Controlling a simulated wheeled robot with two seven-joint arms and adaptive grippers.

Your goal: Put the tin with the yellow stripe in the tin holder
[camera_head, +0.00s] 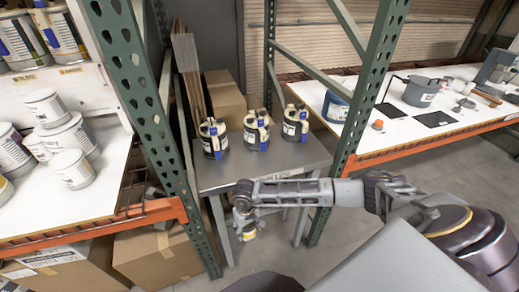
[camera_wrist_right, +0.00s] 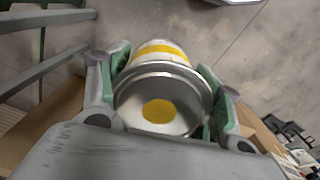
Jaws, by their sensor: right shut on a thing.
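The tin with the yellow stripe (camera_wrist_right: 160,112) is between the fingers of my right gripper (camera_wrist_right: 162,97) in the right wrist view. Its round metal end with a yellow spot faces the camera, and the yellow band shows beyond the rim. In the head view the tin (camera_head: 249,232) hangs below my right gripper (camera_head: 245,220), in front of the small grey table and lower than its top. A grey round vessel with a side handle (camera_head: 420,93) stands on the right bench; I cannot tell whether it is the tin holder. My left gripper is out of view.
Three dark containers with blue and cream fittings stand on the small grey table (camera_head: 225,178). Green rack posts (camera_head: 365,85) flank it. White tins (camera_head: 72,168) crowd the left shelf. The right bench (camera_head: 398,135) also holds a blue-sided can (camera_head: 337,105) and dark mats.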

